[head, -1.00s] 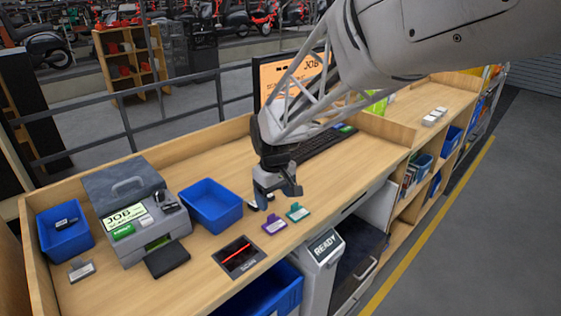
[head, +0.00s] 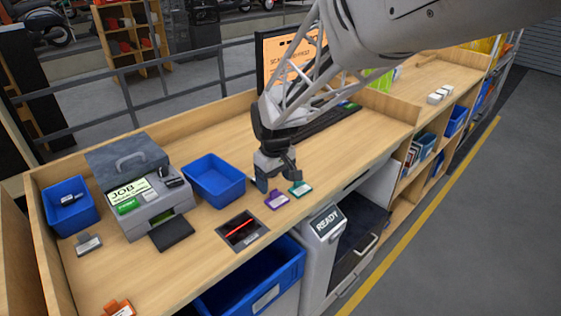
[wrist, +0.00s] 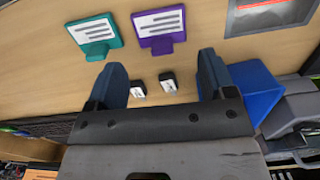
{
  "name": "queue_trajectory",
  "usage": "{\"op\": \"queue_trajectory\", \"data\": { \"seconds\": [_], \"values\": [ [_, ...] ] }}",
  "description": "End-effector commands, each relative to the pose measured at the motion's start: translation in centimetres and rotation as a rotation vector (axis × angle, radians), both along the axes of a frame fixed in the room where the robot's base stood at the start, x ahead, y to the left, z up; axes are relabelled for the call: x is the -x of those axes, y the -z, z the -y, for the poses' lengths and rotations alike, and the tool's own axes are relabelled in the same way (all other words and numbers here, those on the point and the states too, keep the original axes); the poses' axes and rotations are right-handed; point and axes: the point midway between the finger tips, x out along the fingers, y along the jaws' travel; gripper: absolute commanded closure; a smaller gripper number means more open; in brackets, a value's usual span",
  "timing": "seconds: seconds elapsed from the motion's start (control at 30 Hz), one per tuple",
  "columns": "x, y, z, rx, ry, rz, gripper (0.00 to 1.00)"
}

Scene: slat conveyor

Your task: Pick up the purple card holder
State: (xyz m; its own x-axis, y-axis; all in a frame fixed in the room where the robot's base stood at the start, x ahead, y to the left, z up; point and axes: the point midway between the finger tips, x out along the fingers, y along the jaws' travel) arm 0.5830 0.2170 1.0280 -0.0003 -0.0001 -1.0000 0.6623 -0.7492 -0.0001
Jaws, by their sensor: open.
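The purple card holder (head: 277,201) lies on the wooden counter near its front edge, just in front of my gripper (head: 277,182). In the wrist view the purple card holder (wrist: 158,29), with a white label and a small tab, lies beyond the fingertips, roughly in line with the gap between them. My gripper (wrist: 162,62) is open, with nothing held between its fingers. A teal card holder (head: 301,188) lies to the right of the purple one; it also shows in the wrist view (wrist: 95,34), left of the purple one.
Two small dark-and-white items (wrist: 168,84) show between the fingers. A scanner plate (head: 241,230) and a blue bin (head: 214,180) are to the left. A keyboard (head: 325,122) lies behind. A grey-labelled holder (head: 88,244) and an orange item (head: 120,308) lie farther left.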

Motion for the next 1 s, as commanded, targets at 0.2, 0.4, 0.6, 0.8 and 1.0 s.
{"op": "queue_trajectory", "data": {
  "seconds": [0.2,0.4,0.6,0.8,1.0],
  "values": [
    [0.0,0.0,0.0,0.0,0.0,0.0,0.23],
    [0.0,1.2,-0.1,0.001,0.0,-0.002,0.23],
    [0.0,3.4,-0.3,0.001,0.0,-0.001,0.23],
    [0.0,5.0,-0.3,0.0,0.0,0.0,0.23],
    [0.0,5.2,-0.3,-0.001,0.0,0.001,0.23]
  ]
}}
